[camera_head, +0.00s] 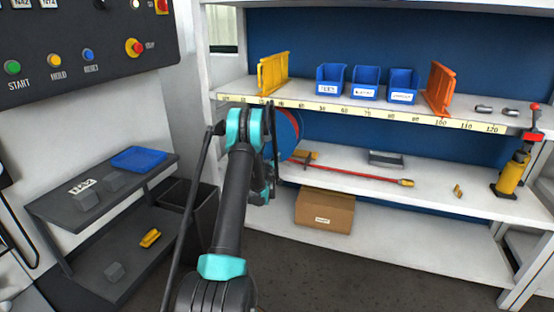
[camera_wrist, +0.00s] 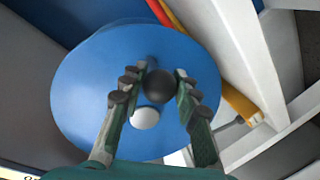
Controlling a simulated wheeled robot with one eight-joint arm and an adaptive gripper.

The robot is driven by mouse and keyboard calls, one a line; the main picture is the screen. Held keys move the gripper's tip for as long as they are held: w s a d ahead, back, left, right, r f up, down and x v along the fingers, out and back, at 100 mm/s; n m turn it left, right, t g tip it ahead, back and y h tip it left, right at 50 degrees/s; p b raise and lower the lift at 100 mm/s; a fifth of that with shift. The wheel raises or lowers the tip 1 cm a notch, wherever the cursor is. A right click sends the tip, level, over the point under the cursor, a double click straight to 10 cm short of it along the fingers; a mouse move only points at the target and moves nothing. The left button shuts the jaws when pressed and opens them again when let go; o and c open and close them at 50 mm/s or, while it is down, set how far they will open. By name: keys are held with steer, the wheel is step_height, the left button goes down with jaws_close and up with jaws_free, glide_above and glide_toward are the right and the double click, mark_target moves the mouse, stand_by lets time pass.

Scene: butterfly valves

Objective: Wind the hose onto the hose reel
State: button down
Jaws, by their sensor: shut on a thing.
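The hose reel shows in the wrist view as a large blue disc (camera_wrist: 85,95) with a pale round hub (camera_wrist: 145,117) and a black ball knob (camera_wrist: 155,84). My gripper (camera_wrist: 160,88) has its two fingers on either side of the knob, shut on it. In the head view only the right edge of the reel (camera_head: 286,130) shows, with a red rim; my arm hides the rest and the gripper. A red and yellow strip (camera_wrist: 168,14) passes behind the disc in the wrist view.
The shelf unit holds blue bins (camera_head: 366,82), orange dividers (camera_head: 440,88) and a grey tray (camera_head: 385,158). A cardboard box (camera_head: 324,210) sits below, close to my arm. A red and yellow jack (camera_head: 515,170) stands at right. A dark cart (camera_head: 105,200) and bin stand at left.

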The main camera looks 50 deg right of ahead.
steer(key=shift+w+a+f, duration=0.35)
steer(key=shift+w+f, duration=0.15)
steer(key=shift+w, duration=0.35)
steer(key=c, duration=1.1)
jaws_free()
steer(key=shift+v, duration=3.8)
